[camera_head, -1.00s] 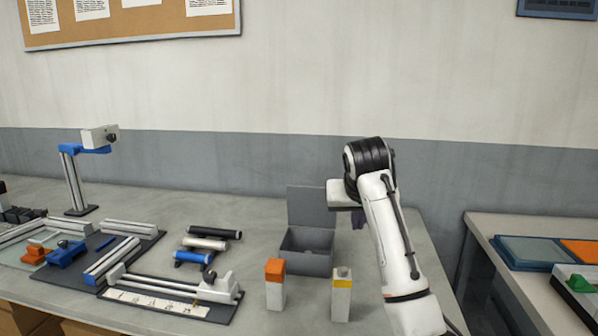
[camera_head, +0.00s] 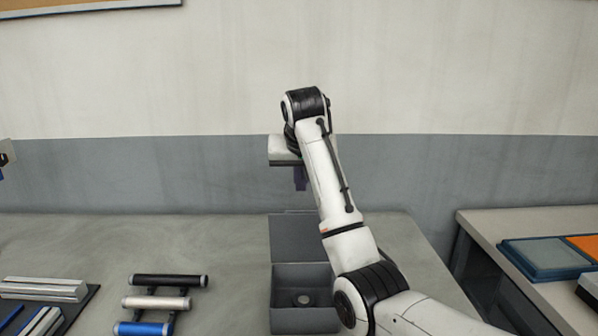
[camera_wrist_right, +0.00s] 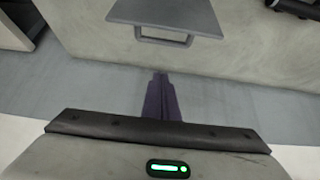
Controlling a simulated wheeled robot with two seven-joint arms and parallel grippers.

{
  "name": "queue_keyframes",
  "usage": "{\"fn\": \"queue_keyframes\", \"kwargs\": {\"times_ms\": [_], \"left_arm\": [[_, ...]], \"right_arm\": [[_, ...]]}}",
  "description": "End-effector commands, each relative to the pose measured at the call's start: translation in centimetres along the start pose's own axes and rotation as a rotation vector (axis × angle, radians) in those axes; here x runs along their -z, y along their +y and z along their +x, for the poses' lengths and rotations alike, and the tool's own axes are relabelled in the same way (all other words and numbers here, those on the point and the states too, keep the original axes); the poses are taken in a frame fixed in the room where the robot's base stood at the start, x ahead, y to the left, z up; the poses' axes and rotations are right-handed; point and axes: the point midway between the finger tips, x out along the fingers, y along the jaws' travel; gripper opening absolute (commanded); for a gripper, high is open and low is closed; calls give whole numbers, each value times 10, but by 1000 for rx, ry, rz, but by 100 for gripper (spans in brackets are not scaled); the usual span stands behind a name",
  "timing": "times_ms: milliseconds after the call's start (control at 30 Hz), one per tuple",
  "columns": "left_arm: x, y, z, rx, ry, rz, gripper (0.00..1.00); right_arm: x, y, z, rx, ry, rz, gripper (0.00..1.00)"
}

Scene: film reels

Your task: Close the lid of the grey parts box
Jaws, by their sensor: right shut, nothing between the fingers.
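The grey parts box (camera_head: 288,321) stands on the table with its front cut off by the bottom edge of the head view. Its lid (camera_head: 291,238) is open, standing up at the back. A small round object (camera_head: 302,300) lies inside. My right gripper (camera_head: 299,186) is shut and empty, pointing down, above the lid in the picture. Its dark purple fingers show in the right wrist view (camera_wrist_right: 161,98). There a grey panel with a bar handle (camera_wrist_right: 165,17), which looks like the lid, is apart from the fingertips. My right arm hides the box's right side. My left gripper is not in view.
Black, white and blue rollers (camera_head: 157,303) lie left of the box. Metal rails (camera_head: 44,289) are at far left. A side table (camera_head: 528,222) with a tray (camera_head: 540,254) stands at right. The tabletop behind the rollers is clear; the wall stands behind.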

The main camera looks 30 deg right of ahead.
Motion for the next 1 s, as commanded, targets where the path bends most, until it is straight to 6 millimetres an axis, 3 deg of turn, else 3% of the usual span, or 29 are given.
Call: {"fn": "queue_keyframes", "kwargs": {"times_ms": [200, 533, 1000], "left_arm": [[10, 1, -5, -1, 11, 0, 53], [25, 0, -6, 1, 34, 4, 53], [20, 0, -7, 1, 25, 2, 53]], "right_arm": [[0, 1, 41, -2, -3, 0, 0], [-32, 0, 27, 0, 1, 0, 0], [-38, 0, 25, 0, 1, 0, 0]]}}
